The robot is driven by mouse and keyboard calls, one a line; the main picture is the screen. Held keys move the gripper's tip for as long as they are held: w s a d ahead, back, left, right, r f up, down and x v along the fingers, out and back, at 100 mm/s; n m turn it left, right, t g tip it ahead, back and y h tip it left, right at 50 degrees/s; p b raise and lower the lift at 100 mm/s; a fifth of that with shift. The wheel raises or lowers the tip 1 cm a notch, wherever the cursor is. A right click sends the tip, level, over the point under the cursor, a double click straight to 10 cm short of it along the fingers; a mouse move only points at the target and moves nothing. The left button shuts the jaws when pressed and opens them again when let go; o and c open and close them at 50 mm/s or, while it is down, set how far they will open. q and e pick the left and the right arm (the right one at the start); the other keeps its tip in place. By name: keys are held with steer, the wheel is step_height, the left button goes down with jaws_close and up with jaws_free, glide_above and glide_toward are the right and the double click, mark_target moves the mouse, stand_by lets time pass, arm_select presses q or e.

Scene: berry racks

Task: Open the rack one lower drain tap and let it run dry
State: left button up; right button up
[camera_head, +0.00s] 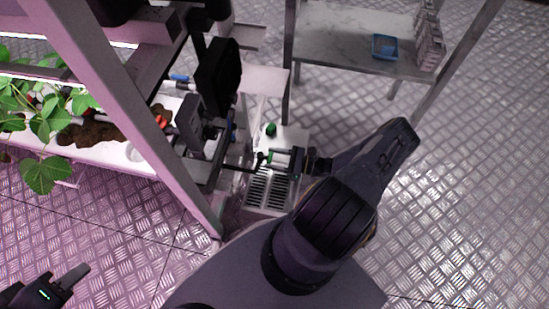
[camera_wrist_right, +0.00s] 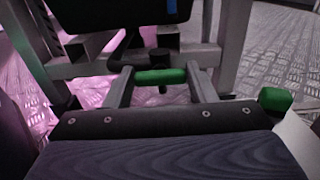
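The planted rack (camera_head: 110,160) stands at the left in the head view. A tap with a green handle (camera_head: 281,152) is at its right end, beside a slotted drain grate (camera_head: 268,190). My right gripper (camera_head: 292,158) is at this handle. In the right wrist view, the green handle (camera_wrist_right: 160,76) lies crosswise between my right gripper's (camera_wrist_right: 161,72) separated fingertips, close to both. I cannot tell whether they press on it. Any water flow is not discernible. My left gripper (camera_head: 75,275) is at the lower left of the head view, away from the tap; its finger gap is not clear.
Another green piece (camera_head: 270,129) sits just behind the tap, and a green block (camera_wrist_right: 275,98) shows at the right of the wrist view. Black boxes (camera_head: 217,75) hang close by. A metal table (camera_head: 345,40) with a blue tray (camera_head: 384,47) stands behind. The floor at right is clear.

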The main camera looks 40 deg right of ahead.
steer(key=shift+c, duration=0.9)
steer(key=shift+n, duration=0.3)
steer(key=n, duration=0.6)
steer(key=n+b, duration=0.1)
steer(key=n, duration=0.5)
steer(key=shift+s+a+f+n, duration=0.1)
steer(key=shift+s+f+n, duration=0.1)
steer(key=shift+n, duration=2.4)
steer(key=shift+f, duration=0.1)
